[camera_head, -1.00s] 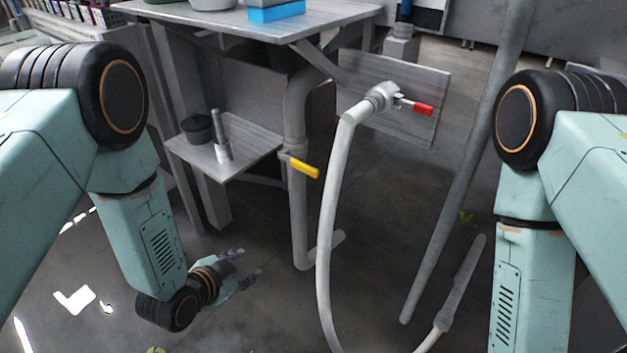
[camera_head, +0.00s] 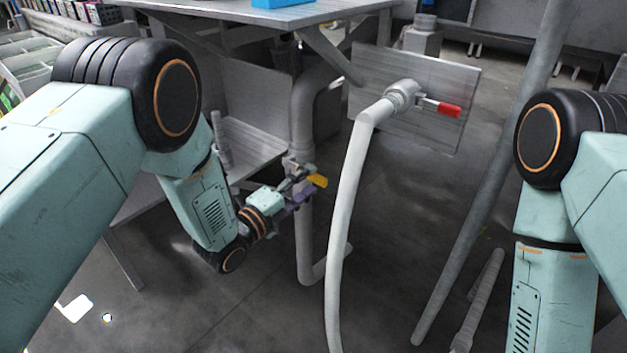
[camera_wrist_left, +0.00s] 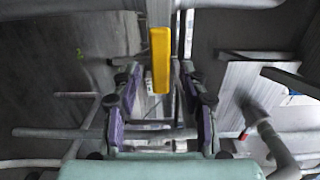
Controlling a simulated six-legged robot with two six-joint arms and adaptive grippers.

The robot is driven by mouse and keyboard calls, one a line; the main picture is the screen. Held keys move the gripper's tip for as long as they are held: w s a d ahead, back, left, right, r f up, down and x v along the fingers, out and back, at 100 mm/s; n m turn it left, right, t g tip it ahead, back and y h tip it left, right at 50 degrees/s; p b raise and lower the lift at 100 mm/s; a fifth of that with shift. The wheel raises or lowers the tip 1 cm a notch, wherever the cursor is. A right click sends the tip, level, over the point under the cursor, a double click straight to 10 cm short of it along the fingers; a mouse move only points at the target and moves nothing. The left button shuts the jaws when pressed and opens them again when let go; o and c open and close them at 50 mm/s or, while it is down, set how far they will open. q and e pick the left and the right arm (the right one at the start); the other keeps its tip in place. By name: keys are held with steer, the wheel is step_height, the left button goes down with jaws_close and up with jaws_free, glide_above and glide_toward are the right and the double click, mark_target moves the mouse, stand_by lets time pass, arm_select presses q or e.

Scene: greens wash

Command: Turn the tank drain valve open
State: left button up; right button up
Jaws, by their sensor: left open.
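The yellow valve handle (camera_head: 319,181) sits on the grey vertical drain pipe (camera_head: 302,120) under the table. My left gripper (camera_head: 302,186) is open, its fingers close beside the handle and in front of the pipe. In the left wrist view the yellow handle (camera_wrist_left: 160,60) stands upright, in line with the gap between the purple-padded fingers of my left gripper (camera_wrist_left: 160,92). I cannot tell whether the fingers touch it. The valve body is partly hidden by the gripper. My right arm shows at the right edge, but its gripper is out of view.
A white hose (camera_head: 346,220) hangs from a red-handled valve (camera_head: 448,110) on a grey board (camera_head: 440,70), right of the drain pipe. A slanted grey pole (camera_head: 480,180) stands farther right. A low shelf (camera_head: 262,145) with an upright grey tool (camera_head: 221,140) lies behind my left arm.

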arm_select(q)
steer(key=shift+b+x, duration=0.35)
steer(key=shift+x, duration=1.1)
steer(key=shift+c, duration=0.3)
jaws_close()
